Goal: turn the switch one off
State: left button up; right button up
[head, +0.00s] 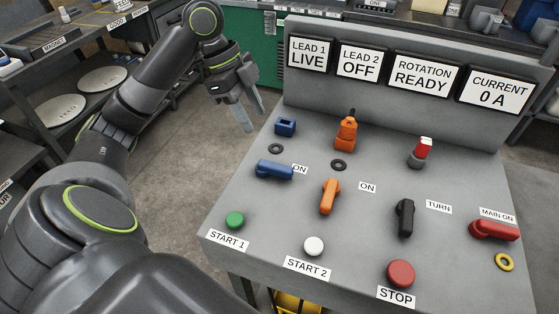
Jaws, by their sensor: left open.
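The control panel (225,204) fills the right half of the head view. A blue rotary switch (274,170) sits at its left, above the green START 1 button (235,220). Its handle lies sideways, with its right end by an ON label (300,169). The LEAD 1 display (308,55) reads LIVE. My left gripper (252,117) is open and empty in the air, past the panel's left edge, up and left of the blue switch and apart from it. My right gripper is out of view.
An orange switch (328,196), black TURN switch (405,217) and red MAIN ON switch (494,230) stand to the right. A blue socket (285,127), orange plug (346,132) and red-topped part (421,151) rise behind. LEAD 2 display (359,61) reads OFF.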

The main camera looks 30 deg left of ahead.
pick_arm(q)
send_near(279, 167)
jog(key=x, duration=0.9)
jog(key=shift+f, duration=0.1)
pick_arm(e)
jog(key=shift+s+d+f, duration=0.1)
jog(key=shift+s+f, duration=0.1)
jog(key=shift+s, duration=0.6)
pick_arm(q)
grip_shut()
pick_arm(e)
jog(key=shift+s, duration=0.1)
